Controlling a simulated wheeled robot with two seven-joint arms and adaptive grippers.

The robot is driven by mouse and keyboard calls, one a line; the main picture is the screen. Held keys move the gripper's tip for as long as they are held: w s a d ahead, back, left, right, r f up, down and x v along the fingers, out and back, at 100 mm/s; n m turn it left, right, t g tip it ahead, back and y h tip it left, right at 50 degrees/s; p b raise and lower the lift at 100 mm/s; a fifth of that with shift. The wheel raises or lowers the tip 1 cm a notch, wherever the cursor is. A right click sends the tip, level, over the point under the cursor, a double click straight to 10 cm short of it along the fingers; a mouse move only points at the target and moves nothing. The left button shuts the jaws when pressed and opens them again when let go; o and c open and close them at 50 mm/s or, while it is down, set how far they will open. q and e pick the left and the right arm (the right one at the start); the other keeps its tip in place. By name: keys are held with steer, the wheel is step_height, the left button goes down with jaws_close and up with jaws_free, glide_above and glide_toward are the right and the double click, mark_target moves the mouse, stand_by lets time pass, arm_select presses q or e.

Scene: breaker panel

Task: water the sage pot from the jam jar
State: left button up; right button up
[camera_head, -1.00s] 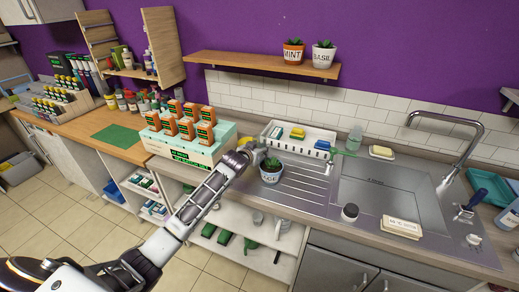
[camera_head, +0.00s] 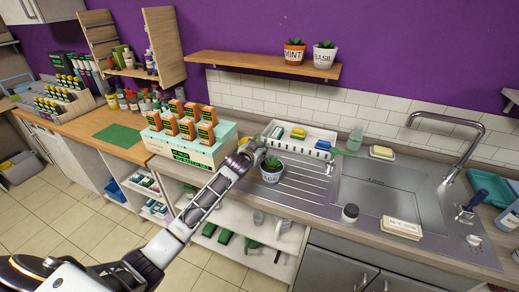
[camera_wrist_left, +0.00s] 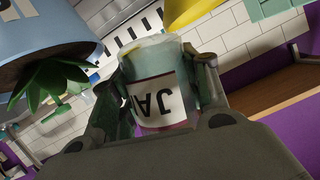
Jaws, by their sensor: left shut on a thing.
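In the left wrist view the pot (camera_wrist_left: 40,45) appears upside down at the upper left, beside the jar. My left gripper (camera_head: 256,153) is just left of and behind the plant, apart from the pot as far as I can tell. It is shut on the jam jar (camera_wrist_left: 157,85), a clear jar with a white label reading "JA", inverted in the left wrist view. In the head view the jar is mostly hidden by the gripper. My right gripper is out of view.
A white box with orange cartons (camera_head: 200,150) stands left of the gripper. A white dish tray (camera_head: 300,138) is behind the pot. The sink basin (camera_head: 385,200) and tap (camera_head: 468,150) are to the right. Mint (camera_head: 294,52) and basil (camera_head: 324,55) pots sit on the shelf above.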

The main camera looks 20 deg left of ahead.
arm_select(q)
steer(key=shift+w+a+r+m+t+y+b, duration=0.15)
steer(key=shift+a+m+t+y+b, duration=0.35)
steer(key=shift+m+b, duration=0.8)
steer(key=shift+m, duration=0.1)
steer(key=shift+t, duration=0.3)
steer(key=shift+a+r+y+b, duration=0.1)
steer(key=shift+y+b, duration=0.25)
steer(key=shift+y, duration=0.05)
steer(key=shift+m, duration=0.4)
steer(key=shift+w+a+m+t+b, duration=0.1)
steer(key=shift+m+t+b, duration=0.35)
steer(key=shift+b, duration=0.55)
steer(key=shift+m+b, duration=0.35)
steer(key=shift+b, duration=0.1)
